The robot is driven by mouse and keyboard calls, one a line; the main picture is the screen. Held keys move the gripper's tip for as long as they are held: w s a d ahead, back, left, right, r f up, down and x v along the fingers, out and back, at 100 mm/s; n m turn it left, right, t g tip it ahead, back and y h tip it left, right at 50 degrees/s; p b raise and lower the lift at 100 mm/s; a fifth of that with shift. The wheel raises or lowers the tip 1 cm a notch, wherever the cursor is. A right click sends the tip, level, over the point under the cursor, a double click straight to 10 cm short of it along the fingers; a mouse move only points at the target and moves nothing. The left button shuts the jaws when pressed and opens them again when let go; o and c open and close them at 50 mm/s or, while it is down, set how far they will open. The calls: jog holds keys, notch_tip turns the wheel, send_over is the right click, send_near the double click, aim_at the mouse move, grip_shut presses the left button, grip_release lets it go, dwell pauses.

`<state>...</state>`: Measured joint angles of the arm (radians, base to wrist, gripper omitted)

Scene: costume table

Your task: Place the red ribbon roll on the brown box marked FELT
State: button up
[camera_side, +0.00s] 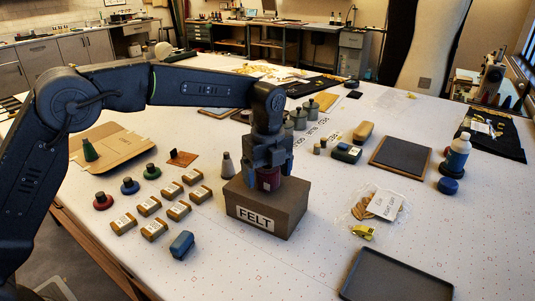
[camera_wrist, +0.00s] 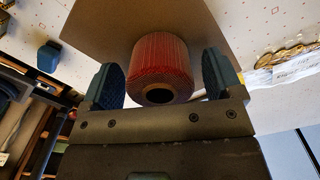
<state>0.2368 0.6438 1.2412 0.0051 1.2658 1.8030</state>
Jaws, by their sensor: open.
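The brown box marked FELT (camera_side: 279,222) stands on the white table in the side view, and its top (camera_wrist: 205,25) shows behind the roll in the wrist view. The red ribbon roll (camera_wrist: 160,62) is upright on the box top as far as I can tell, with its dark core hole facing the wrist camera. In the side view the roll (camera_side: 268,181) shows below my gripper (camera_side: 269,176). My gripper points down over the box. Its fingers (camera_wrist: 161,80) are open, one on each side of the roll, with gaps visible between finger and roll.
Several small labelled boxes (camera_side: 154,229) and a blue block (camera_side: 182,245) lie left of the box. A dark tray (camera_side: 397,277) and a clear bag (camera_side: 380,205) lie to the right. Grey canisters (camera_side: 299,119) stand behind. Bare table lies in front of the box.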

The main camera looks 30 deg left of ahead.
aim_at(267, 167)
notch_tip(267, 167, up, 12)
jog(key=shift+f, duration=0.15)
jog(key=s+a+r+n+t, duration=0.1)
jog(key=s+a+r+n, duration=0.25)
jog(key=s+n, duration=0.2)
jog(key=s+a+r+n+t, duration=0.2)
jog(key=s+a+n, duration=0.25)
jog(key=s, duration=0.25)
jog(key=s+a+f+n+t, duration=0.1)
jog(key=s+a+f+n, duration=0.1)
jog(key=s+f+n, duration=0.2)
jog(key=s+a+f+n+t, duration=0.1)
jog(key=s+a+f+n, duration=0.1)
jog(key=s+f+n, duration=0.3)
jog(key=s+n, duration=0.4)
jog(key=s, duration=0.4)
jog(key=shift+f+t, duration=0.25)
jog(key=shift+t, duration=0.15)
